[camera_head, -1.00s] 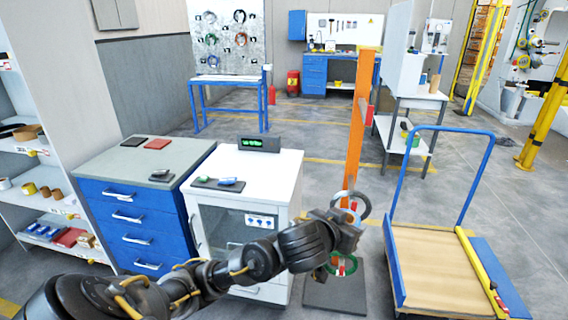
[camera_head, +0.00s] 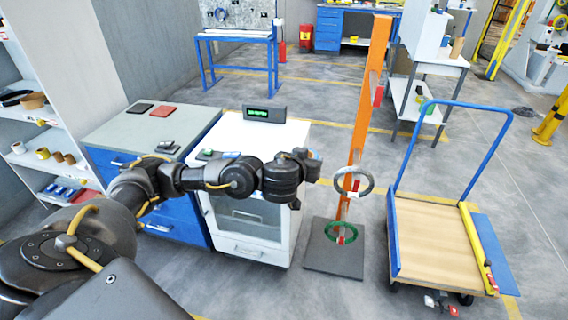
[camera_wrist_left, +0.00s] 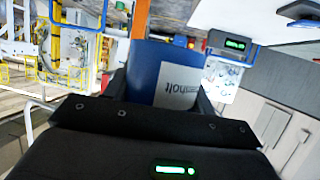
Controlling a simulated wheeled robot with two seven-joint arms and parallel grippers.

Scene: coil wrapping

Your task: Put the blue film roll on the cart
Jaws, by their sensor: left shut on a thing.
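My left gripper (camera_head: 312,163) is held out over the front of the white cabinet, left of the orange post. In the left wrist view it is shut on the blue film roll (camera_wrist_left: 150,67), which has a white label with dark lettering. The roll is hardly visible in the head view, hidden by the gripper. The cart (camera_head: 440,240) stands on the floor at the right, with a bare wooden deck, blue push handle and yellow strip along its right side. The gripper is left of the cart, apart from it. My right gripper is not in view.
The orange post (camera_head: 360,120) on a dark base plate (camera_head: 335,262) stands between my gripper and the cart. It carries a grey coil (camera_head: 353,183) and a green coil (camera_head: 347,232). The white cabinet (camera_head: 250,215) and blue drawer unit (camera_head: 175,205) stand left. Floor right of the cart is clear.

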